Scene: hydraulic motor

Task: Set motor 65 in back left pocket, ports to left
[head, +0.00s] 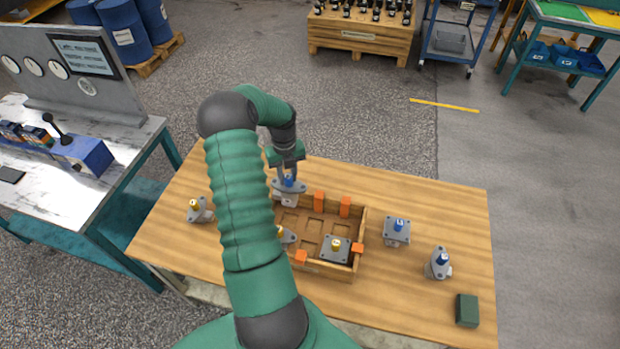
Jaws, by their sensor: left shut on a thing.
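My left gripper (287,172) is shut on a grey motor (290,187) with a blue shaft. The motor is upright with its flange on top, at the back left corner of the wooden tray (362,224). It looks held above the back left pocket; its ports and exact height are hard to make out. A motor with a gold shaft (336,250) sits in the tray's front right pocket. Another motor (287,236) at the tray's front left is partly hidden by my arm. No number is readable on any motor. My right gripper is out of view.
Orange blocks (319,201) stand along the tray's edges. A gold-shaft motor (197,211) lies to the left, and two blue-shaft motors (397,231) (439,263) stand to the right. A dark green block (467,310) is at the table's front right. The table's back right is clear.

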